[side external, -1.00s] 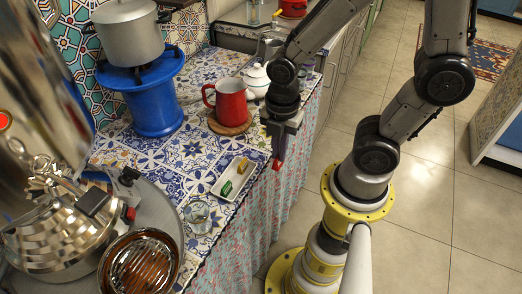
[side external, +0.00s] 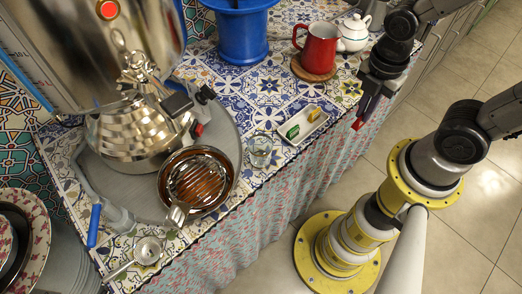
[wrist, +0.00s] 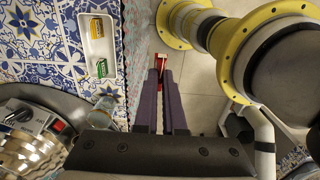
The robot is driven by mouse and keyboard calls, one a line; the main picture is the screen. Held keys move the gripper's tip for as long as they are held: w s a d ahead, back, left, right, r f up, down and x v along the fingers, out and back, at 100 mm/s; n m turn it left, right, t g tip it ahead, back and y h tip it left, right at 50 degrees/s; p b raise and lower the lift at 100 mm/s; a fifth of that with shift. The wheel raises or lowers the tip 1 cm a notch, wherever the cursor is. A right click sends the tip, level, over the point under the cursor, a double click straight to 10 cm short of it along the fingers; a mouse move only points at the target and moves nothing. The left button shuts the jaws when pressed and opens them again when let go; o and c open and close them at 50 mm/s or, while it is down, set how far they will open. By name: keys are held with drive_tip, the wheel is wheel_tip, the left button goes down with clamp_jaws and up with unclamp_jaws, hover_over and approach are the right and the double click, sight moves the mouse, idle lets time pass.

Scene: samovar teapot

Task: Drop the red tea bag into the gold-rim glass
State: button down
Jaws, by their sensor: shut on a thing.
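My gripper (side external: 364,108) is shut on the red tea bag (side external: 357,124), which shows as a small red piece at the fingertips. In the wrist view the red tea bag (wrist: 161,61) sits between the two long fingers (wrist: 161,78), with floor behind it. My gripper hangs beyond the counter's front edge, right of the white tray. The glass (side external: 260,150) stands on the tiled counter, left of the tray and apart from my gripper. It looks clear; its rim colour is too small to tell. The glass shows partly in the wrist view (wrist: 104,104).
The white tray (side external: 318,128) holds a green packet (side external: 292,132) and a yellow packet (side external: 314,115). A red mug (side external: 320,48) and white pot (side external: 353,35) stand behind the tray.

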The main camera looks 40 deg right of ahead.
drive_tip(key=shift+s, duration=0.1)
drive_tip(key=shift+r+m, duration=0.15)
drive_tip(key=shift+m, duration=0.15)
drive_tip(key=w+a+r, duration=0.3)
drive_tip(key=w+a, duration=0.3)
drive_tip(key=w, duration=0.1)
drive_tip(key=w+a+r, duration=0.3)
drive_tip(key=w+a, duration=0.3)
drive_tip(key=w, duration=0.1)
drive_tip(key=a+f, duration=0.4)
drive_tip(key=f, duration=0.3)
drive_tip(key=shift+w+a, duration=0.15)
drive_tip(key=shift+w, duration=0.05)
drive_tip(key=c, duration=0.9)
unclamp_jaws()
drive_tip(key=shift+r, duration=0.1)
drive_tip(key=shift+c, duration=0.2)
